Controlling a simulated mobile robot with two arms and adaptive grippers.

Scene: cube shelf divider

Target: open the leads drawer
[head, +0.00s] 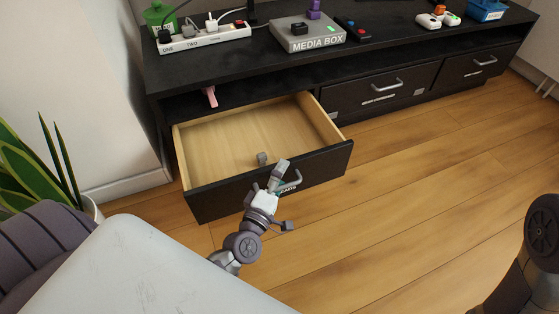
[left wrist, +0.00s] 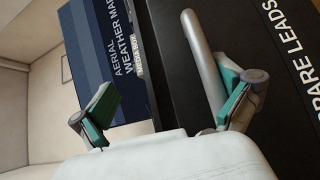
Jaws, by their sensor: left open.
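The leads drawer (head: 318,165) is pulled well out from the left end of the black unit, and its pale wooden inside (head: 235,135) shows. My left gripper (head: 276,182) is at the drawer's front, by its curved metal handle (head: 292,185), and covers part of the label. In the left wrist view the jaws (left wrist: 172,105) are open. The handle (left wrist: 203,62) runs close to the right finger's teal pad; I cannot tell if they touch. The "SPARE LEADS" lettering (left wrist: 292,60) is at the right there. My right gripper is out of view.
Inside the drawer is a small grey piece (head: 262,158). Two shut drawers (head: 375,92) are to the right. A power strip (head: 205,38) and media box (head: 307,35) stand on top. A plant (head: 40,165) is at left. The wooden floor (head: 400,210) in front is clear.

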